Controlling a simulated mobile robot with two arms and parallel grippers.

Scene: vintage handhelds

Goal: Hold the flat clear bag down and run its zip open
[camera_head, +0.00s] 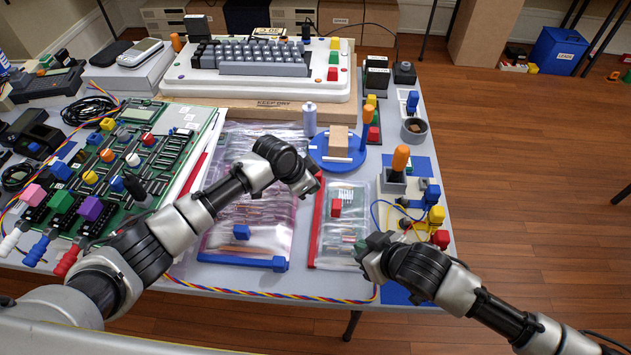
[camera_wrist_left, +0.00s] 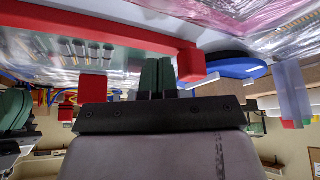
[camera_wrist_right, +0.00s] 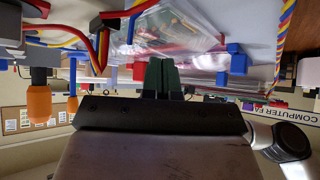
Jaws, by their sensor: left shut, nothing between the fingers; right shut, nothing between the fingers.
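The flat clear bag (camera_head: 345,205) lies on the table with small parts inside. A red zip bar (camera_head: 318,220) runs along its left edge, and a red cube (camera_head: 336,207) sits on its upper face. My left gripper (camera_head: 314,190) is shut and empty at the far end of the bar. In the left wrist view its fingertips (camera_wrist_left: 157,74) are right beside the bar's red end block (camera_wrist_left: 191,62); I cannot tell whether they touch. My right gripper (camera_head: 364,243) is shut and empty at the bag's near right corner, which it partly hides. In the right wrist view its fingertips (camera_wrist_right: 161,75) point toward the bag (camera_wrist_right: 170,30).
A larger pink-tinted clear bag (camera_head: 265,185) with a blue bar (camera_head: 243,261) lies to the left. A blue disc (camera_head: 337,152) with a cardboard box stands behind. Wires and coloured blocks (camera_head: 436,215) crowd the right. A twisted cable (camera_head: 270,294) runs along the front edge.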

